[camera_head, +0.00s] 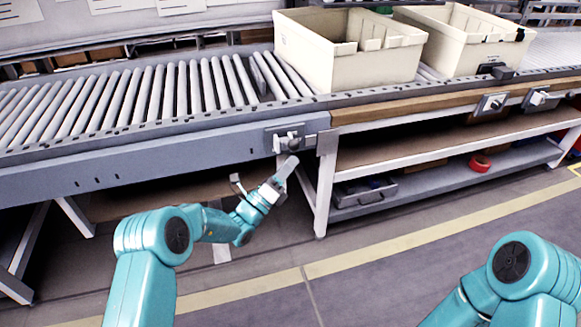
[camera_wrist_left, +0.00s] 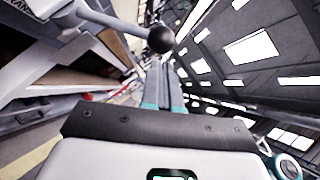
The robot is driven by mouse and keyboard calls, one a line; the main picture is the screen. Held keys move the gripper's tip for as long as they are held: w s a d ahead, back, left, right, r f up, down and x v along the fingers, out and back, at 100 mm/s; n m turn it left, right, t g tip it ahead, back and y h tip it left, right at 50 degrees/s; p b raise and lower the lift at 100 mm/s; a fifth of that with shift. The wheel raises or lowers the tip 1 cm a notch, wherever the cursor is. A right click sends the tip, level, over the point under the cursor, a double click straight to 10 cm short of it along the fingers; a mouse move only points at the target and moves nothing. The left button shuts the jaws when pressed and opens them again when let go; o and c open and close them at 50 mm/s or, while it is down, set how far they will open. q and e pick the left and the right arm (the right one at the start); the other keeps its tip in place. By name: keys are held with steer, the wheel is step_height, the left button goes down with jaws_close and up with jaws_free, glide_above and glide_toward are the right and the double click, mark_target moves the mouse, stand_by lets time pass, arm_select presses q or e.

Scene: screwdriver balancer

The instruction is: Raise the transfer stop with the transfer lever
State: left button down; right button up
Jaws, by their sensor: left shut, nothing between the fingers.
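The transfer lever (camera_head: 290,140) sits on a grey plate on the front side of the roller conveyor, near its right end. In the left wrist view its pale rod comes in from the upper left and ends in a black ball knob (camera_wrist_left: 161,39). My left gripper (camera_head: 288,166) is shut and empty, just below the lever in the head view. In the left wrist view its shut fingers (camera_wrist_left: 164,85) point up towards the knob; I cannot tell whether they touch it. A dark narrow bar (camera_head: 258,76) among the rollers may be the transfer stop. My right gripper is out of view.
Two cream bins (camera_head: 355,68) stand on the conveyor to the right. Two more small lever plates (camera_head: 492,104) sit along the wooden edge there. A lower shelf holds a grey tray (camera_head: 365,194) and a red tape roll (camera_head: 480,162). The floor in front is clear.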

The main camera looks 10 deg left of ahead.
arm_select(q)
steer(key=shift+w+a+r+p, duration=0.1)
steer(key=shift+w+r+p, duration=0.05)
steer(key=shift+r, duration=0.3)
steer(key=shift+w+r+p, duration=0.1)
steer(key=shift+r+p, duration=0.05)
steer(key=shift+r, duration=0.3)
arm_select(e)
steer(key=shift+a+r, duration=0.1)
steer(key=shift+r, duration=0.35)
